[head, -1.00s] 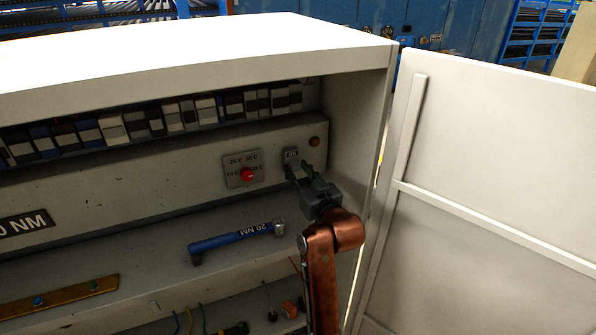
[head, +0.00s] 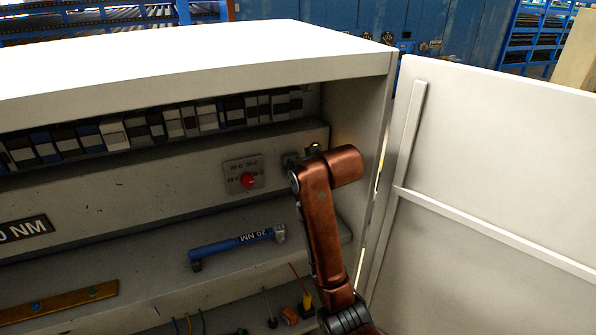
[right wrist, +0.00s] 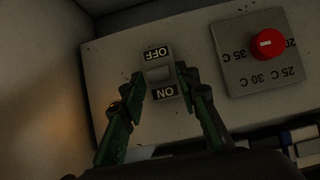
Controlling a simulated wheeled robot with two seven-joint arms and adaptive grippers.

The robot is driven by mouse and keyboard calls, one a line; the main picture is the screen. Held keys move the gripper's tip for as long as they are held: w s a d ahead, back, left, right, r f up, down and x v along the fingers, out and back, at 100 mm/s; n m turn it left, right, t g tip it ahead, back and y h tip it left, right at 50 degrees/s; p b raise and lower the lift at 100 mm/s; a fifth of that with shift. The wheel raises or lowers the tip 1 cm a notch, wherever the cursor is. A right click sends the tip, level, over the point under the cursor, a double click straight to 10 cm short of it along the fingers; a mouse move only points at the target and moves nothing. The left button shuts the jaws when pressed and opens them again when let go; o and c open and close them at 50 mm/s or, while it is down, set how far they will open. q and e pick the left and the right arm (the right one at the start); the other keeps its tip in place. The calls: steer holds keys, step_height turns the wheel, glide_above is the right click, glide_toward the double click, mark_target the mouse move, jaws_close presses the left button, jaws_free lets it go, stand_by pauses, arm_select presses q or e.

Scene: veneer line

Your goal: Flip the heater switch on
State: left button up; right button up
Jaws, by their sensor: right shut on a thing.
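The heater switch (right wrist: 160,73) is a small light rocker between an OFF label above it and an ON label below it in the right wrist view, where the lettering is upside down. My right gripper (right wrist: 160,80) has a dark finger on each side of the switch and is shut on it. In the head view my copper-coloured right arm hides most of the gripper and the switch. A warm amber glow (head: 315,148) shows at the indicator lamp beside the switch, partly hidden by the arm. My left gripper is in neither view.
A dial plate with a red knob (head: 248,180) sits left of the switch; it also shows in the right wrist view (right wrist: 267,44). A blue torque wrench (head: 235,245) lies on the shelf below. The open cabinet door (head: 490,170) stands at the right.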

steer(key=shift+r, duration=0.15)
stand_by(0.4)
steer(key=o, duration=1.1)
steer(key=shift+w, duration=0.1)
steer(key=shift+g, duration=0.3)
steer(key=shift+v, duration=3.75)
steer(key=shift+a, duration=0.15)
